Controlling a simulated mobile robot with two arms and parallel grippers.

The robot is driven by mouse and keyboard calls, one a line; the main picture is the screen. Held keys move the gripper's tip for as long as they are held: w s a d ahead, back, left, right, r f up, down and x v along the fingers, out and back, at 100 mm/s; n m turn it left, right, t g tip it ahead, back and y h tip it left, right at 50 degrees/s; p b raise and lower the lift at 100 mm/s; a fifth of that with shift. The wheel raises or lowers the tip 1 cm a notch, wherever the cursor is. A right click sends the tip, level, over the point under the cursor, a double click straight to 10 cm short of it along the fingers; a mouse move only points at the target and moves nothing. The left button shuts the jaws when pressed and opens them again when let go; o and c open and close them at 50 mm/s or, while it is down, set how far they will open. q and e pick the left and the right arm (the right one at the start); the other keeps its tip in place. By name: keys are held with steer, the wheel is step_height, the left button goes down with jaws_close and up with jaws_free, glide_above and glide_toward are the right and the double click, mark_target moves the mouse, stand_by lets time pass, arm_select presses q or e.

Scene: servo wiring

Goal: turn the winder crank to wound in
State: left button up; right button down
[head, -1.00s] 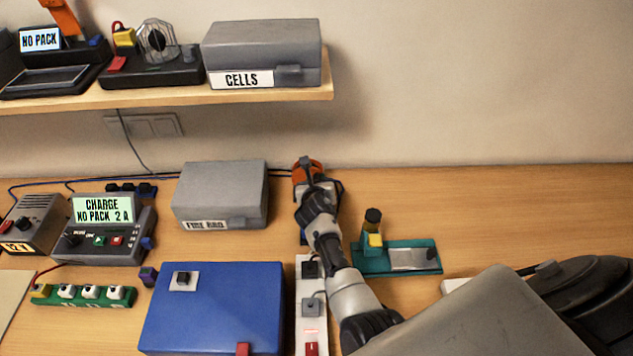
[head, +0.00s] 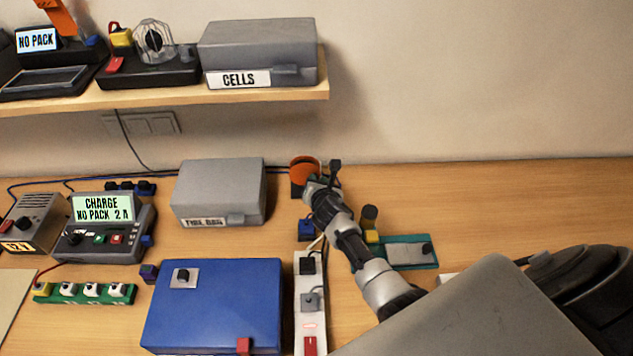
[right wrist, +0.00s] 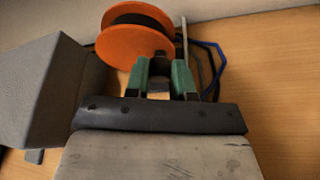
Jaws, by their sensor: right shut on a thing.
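The winder's orange spool (head: 304,168) stands at the back of the bench, right of the grey lidded box. In the right wrist view the spool (right wrist: 130,44) shows two orange discs with a dark winding between them. My right gripper (head: 320,181) is at the spool's right side. In the right wrist view its green fingers (right wrist: 166,68) are shut on a small dark piece, apparently the crank handle, mostly hidden by the fingers. A thin grey upright (right wrist: 184,38) stands just behind the right finger. My left gripper is out of view.
The grey lidded box (head: 220,190) is close on the left; it fills the left of the wrist view (right wrist: 45,90). A white power strip (head: 310,285) and blue case (head: 215,310) lie in front. A green tray (head: 410,252) is right of my forearm. The bench's back right is clear.

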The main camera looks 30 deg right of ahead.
steer(key=shift+f+m, duration=0.15)
steer(key=shift+m, duration=0.15)
steer(key=c, duration=1)
jaws_free()
steer(key=shift+o, duration=0.2)
steer(key=v, duration=1)
steer(key=shift+s, duration=0.4)
